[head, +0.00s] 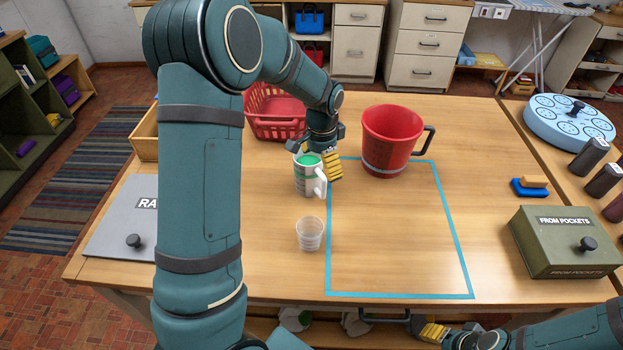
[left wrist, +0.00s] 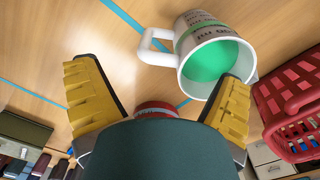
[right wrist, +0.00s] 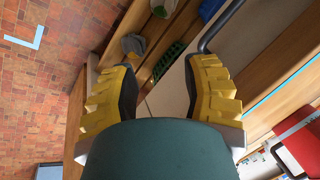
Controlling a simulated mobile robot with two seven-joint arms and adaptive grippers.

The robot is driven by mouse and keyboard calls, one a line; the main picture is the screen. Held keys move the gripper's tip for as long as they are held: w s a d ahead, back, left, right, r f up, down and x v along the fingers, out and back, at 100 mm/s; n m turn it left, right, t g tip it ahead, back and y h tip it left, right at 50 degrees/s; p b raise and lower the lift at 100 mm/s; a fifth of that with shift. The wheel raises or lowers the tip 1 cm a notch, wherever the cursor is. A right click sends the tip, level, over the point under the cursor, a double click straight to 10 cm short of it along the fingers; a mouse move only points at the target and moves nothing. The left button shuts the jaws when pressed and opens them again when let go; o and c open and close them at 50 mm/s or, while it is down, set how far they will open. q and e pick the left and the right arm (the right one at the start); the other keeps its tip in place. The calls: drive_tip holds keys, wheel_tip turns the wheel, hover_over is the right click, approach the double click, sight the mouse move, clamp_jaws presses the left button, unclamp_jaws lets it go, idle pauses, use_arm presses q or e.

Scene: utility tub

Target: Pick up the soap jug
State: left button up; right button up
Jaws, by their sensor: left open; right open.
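The soap jug, seen as a white printed jug with green liquid (head: 306,181), stands upright on the table, its handle toward the right front. In the left wrist view the jug (left wrist: 207,52) shows its open top and white handle, near and beyond the right-hand finger. My left gripper (head: 319,164) is open at the jug's upper right; one yellow finger shows by the handle in the head view. Nothing shows gripped, and whether a finger touches the jug is unclear. My right gripper (head: 434,333) is open and empty at the table's front edge; its fingers also show in the right wrist view (right wrist: 160,80).
A clear cup (head: 310,234) stands in front of the jug. A large red pitcher (head: 388,142) stands to the right, a red basket (head: 268,128) behind. A blue tape outline (head: 455,230) encloses clear table. A green box (head: 563,243) sits at the right. My left arm hides part of the table.

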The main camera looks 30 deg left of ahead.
sight(321, 172)
use_arm(q)
drive_tip(key=shift+f+b, duration=0.3)
drive_tip(key=shift+f, duration=2.55)
drive_tip(key=c, duration=1.4)
